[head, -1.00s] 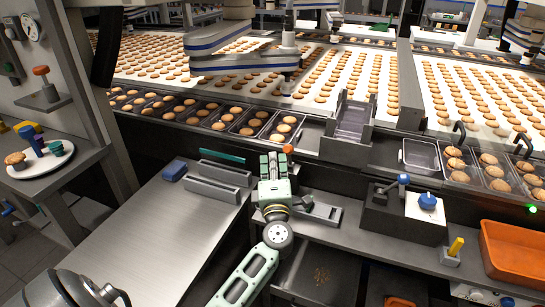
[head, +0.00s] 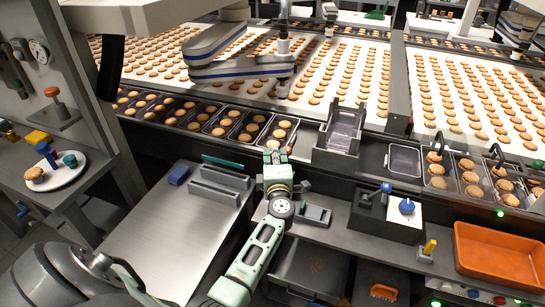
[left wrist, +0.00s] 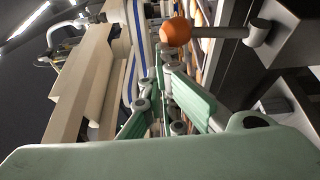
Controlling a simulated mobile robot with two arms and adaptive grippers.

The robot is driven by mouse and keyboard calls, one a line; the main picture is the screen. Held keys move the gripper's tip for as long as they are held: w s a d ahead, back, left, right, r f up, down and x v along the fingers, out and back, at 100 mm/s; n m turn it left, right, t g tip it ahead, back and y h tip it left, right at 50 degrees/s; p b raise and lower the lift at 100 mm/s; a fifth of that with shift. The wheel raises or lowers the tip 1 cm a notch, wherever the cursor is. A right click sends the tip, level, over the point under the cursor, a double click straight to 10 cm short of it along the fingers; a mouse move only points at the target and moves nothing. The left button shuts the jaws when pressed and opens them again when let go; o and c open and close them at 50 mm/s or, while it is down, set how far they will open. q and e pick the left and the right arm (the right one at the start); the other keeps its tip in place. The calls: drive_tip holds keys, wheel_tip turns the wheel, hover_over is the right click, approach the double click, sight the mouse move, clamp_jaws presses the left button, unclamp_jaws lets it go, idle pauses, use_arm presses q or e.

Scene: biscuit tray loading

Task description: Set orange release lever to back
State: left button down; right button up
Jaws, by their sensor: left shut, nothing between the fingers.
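The orange release lever shows best in the left wrist view, as an orange ball knob (left wrist: 175,32) on a grey rod that runs right to a grey pivot. In the head view a small orange part of the lever (head: 290,149) shows just right of my left gripper (head: 275,152), at the front edge of the biscuit trays. The left gripper is shut and empty. In the left wrist view its green fingers (left wrist: 168,85) point toward the knob's side, close to it; I cannot tell whether they touch. My right gripper is not in view.
A grey chute (head: 338,145) stands right of the lever. Filled biscuit trays (head: 205,128) line the conveyor's front edge. A control box with a blue knob (head: 406,206) and an orange bin (head: 470,225) are at right. The steel table (head: 150,240) at left is mostly clear.

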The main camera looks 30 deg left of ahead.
use_arm(q)
drive_tip(key=shift+w+a+r+b, duration=0.1)
drive_tip(key=shift+w+a, duration=0.05)
drive_tip(key=shift+w, duration=0.5)
drive_tip(key=shift+w+a+r+b, duration=0.1)
drive_tip(key=shift+w+a+b, duration=0.05)
drive_tip(key=shift+w, duration=0.5)
drive_tip(key=shift+w+a+r+b, duration=0.1)
drive_tip(key=shift+w+a, duration=0.05)
drive_tip(key=shift+w, duration=0.5)
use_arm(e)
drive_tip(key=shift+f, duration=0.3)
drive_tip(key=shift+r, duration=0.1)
